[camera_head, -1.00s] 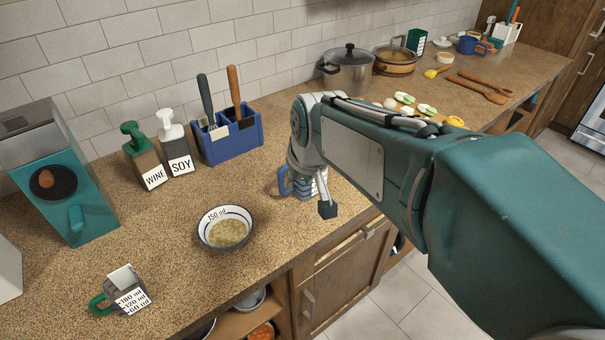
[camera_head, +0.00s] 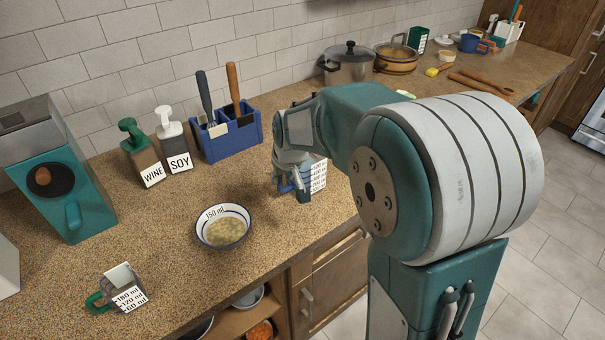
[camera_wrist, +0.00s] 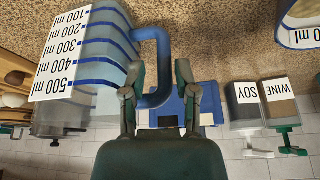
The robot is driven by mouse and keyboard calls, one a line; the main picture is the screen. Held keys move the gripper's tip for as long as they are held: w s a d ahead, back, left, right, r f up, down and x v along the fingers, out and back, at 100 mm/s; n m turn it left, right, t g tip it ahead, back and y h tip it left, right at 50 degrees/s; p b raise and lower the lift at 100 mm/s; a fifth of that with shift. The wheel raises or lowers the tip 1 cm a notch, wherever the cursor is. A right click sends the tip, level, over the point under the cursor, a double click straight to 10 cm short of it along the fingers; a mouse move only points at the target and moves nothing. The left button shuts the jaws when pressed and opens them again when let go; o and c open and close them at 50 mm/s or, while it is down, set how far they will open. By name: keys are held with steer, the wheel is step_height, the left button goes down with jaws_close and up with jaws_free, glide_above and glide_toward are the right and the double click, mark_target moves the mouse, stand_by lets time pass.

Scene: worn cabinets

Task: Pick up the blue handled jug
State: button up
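The blue handled jug (camera_head: 318,176) stands upright on the counter, partly hidden behind my arm and gripper. In the wrist view the jug (camera_wrist: 90,50) is at upper left, clear-sided with blue lines and a white 100–500 ml label. Its blue handle (camera_wrist: 165,62) points toward the picture's middle. My gripper (camera_wrist: 161,84) is open, with one finger on each side of the handle's outer bar. A gap shows between the bar and the right finger; I cannot tell whether the left finger touches. In the head view my gripper (camera_head: 296,186) is at the jug's handle side.
A white bowl (camera_head: 222,241) marked 150 ml and a small green-handled jug (camera_head: 128,300) stand to the left. WINE (camera_head: 142,155) and SOY (camera_head: 173,142) bottles and a blue utensil holder (camera_head: 228,140) stand behind. The counter's front edge is close to the jug.

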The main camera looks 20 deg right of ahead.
mark_target(280, 191)
steer(key=f, duration=0.1)
steer(key=w+f, duration=0.1)
steer(key=a+f, duration=0.1)
steer(key=shift+w, duration=0.25)
steer(key=shift+d+r, duration=0.1)
steer(key=shift+d, duration=0.15)
steer(key=shift+c, duration=0.9)
jaws_close()
steer(key=shift+a, duration=0.1)
steer(key=shift+r, duration=0.1)
